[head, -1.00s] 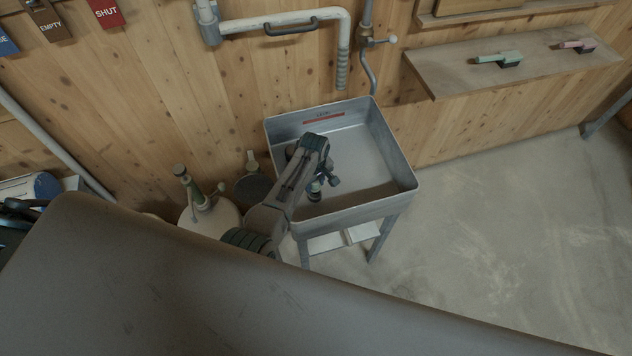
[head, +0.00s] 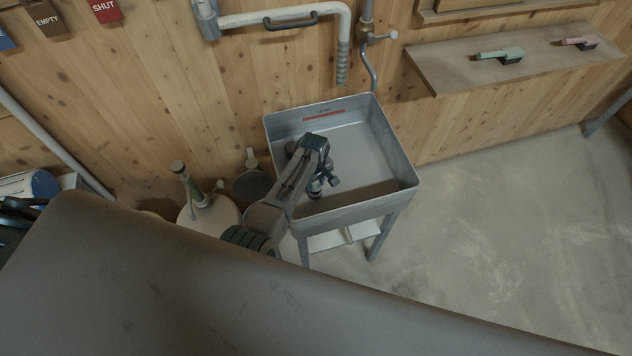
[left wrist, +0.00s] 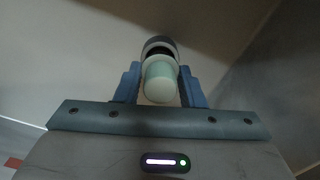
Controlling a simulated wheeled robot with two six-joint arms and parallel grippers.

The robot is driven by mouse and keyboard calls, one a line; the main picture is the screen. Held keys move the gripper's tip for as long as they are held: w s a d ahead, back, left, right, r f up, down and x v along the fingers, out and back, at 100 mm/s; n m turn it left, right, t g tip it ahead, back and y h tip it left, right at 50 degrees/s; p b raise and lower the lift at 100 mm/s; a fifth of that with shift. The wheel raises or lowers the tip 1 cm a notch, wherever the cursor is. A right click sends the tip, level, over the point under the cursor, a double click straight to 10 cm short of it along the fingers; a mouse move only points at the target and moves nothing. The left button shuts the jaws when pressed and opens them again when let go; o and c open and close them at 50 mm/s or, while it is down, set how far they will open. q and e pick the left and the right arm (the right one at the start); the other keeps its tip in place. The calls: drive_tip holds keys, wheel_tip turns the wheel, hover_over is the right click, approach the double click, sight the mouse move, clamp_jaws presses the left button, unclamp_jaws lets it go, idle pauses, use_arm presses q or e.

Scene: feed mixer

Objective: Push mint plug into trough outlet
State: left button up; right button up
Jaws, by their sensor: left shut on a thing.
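The trough (head: 397,160) is a grey metal basin on legs against the wooden wall. My left gripper (head: 319,186) reaches down inside it, towards its left side. In the left wrist view my left gripper (left wrist: 160,88) is shut on the mint plug (left wrist: 160,74), a pale green cylinder with a rounded whitish end. A dark ring with a grey rim (left wrist: 159,44) lies directly beyond the plug. I cannot tell whether the plug is inside this ring or only against it. In the head view my arm and gripper mostly hide the plug and the trough outlet. My right gripper is not in view.
A wall shelf (head: 445,70) at the right holds a green-handled piece (head: 499,54) and a pink-handled piece (head: 577,42). A white pipe (head: 285,17) runs above the trough. A rounded vessel (head: 208,219) stands left of it. The floor at right is clear.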

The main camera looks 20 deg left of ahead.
use_arm(q)
drive_tip(key=shift+f+b, duration=0.55)
drive_tip(key=shift+f, duration=0.35)
drive_tip(key=o, duration=1.1)
wheel_tip(320, 180, up, 11)
drive_tip(key=shift+b, duration=0.7)
